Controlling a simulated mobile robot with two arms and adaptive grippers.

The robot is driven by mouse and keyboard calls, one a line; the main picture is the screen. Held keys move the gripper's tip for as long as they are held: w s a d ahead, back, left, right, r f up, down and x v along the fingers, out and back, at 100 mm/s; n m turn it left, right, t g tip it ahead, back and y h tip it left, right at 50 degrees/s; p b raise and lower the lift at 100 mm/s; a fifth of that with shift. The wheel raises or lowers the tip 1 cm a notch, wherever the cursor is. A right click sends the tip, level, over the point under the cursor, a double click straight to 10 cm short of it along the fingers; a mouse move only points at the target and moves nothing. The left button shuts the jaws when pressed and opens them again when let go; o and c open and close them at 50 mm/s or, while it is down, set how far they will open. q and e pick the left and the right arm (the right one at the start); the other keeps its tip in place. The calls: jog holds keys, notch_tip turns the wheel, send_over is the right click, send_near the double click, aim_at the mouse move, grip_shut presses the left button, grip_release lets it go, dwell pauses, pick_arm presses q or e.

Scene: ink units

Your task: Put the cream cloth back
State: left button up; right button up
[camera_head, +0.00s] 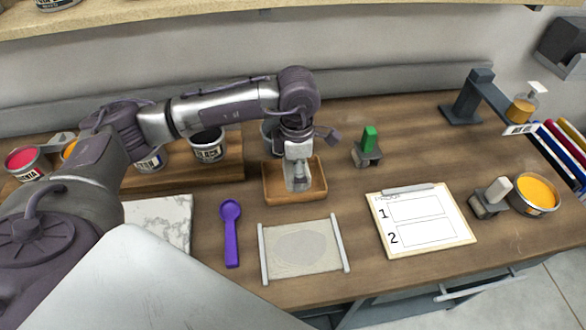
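My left gripper (298,186) points down over a small brown wooden tray (282,202) in the middle of the table. Its pale fingertips are at or just inside the tray's rim. Whether they are open or hold something is too small to tell. A flat beige sheet (300,265), with a greyer rounded patch, lies between two light rails in front of the tray. I cannot tell whether this sheet is the cream cloth; no other cream cloth shows clearly. The tray's inside is partly hidden by the gripper. My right gripper is not in view.
A purple spoon (231,235) and a marble slab (172,222) lie left of the sheet. A clipboard (455,238), a green-topped stamp (368,145), a white-topped stamp (489,200) and an open orange ink tin (537,194) are right. Ink tins (208,146) line a wooden riser behind my arm.

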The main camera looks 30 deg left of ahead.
pick_arm(q)
jog(key=w+a+f, duration=0.2)
jog(key=shift+w+p, duration=0.3)
notch_tip(320, 180, down, 3)
jog(key=shift+f+p, duration=0.1)
jog(key=shift+p, duration=0.65)
jog(key=shift+a+f, duration=0.1)
jog(key=shift+f, duration=0.45)
jog(key=o, duration=0.7)
jog(key=shift+o, duration=0.7)
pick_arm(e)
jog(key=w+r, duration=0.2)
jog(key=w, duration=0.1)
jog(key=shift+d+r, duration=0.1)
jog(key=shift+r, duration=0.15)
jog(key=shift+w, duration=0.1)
